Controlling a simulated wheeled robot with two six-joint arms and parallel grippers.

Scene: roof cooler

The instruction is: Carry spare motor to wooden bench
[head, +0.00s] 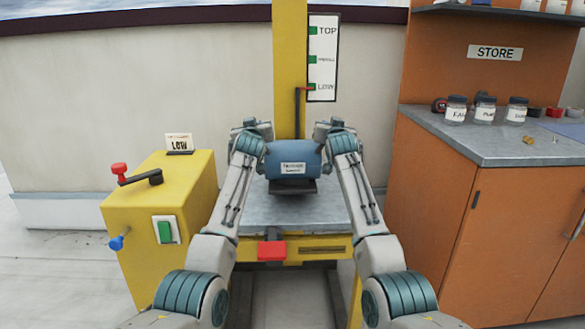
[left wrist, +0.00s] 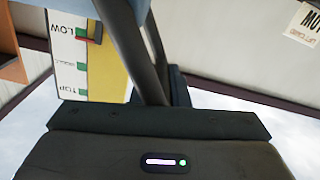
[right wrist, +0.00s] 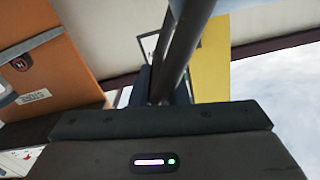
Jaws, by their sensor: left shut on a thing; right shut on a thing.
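The spare motor (head: 293,158) is a blue cylinder with a white label and a dark foot under it, in the middle of the head view. It is over the grey platform of the yellow lift (head: 290,211). I cannot tell whether its foot touches the platform. My left gripper (head: 263,143) is shut on its left side and my right gripper (head: 324,143) on its right side. The exact grip is hidden by the wrists. The wrist views show mostly dark gripper bodies and bars close up. I see no wooden bench.
A yellow control box (head: 165,225) with a red-knobbed crank (head: 135,174) and a "LOW" sign stands left. The mast carries a TOP-to-LOW scale (head: 322,58), its red pointer at LOW. An orange cabinet (head: 470,220) with jars on its grey top stands right. A wall closes the back.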

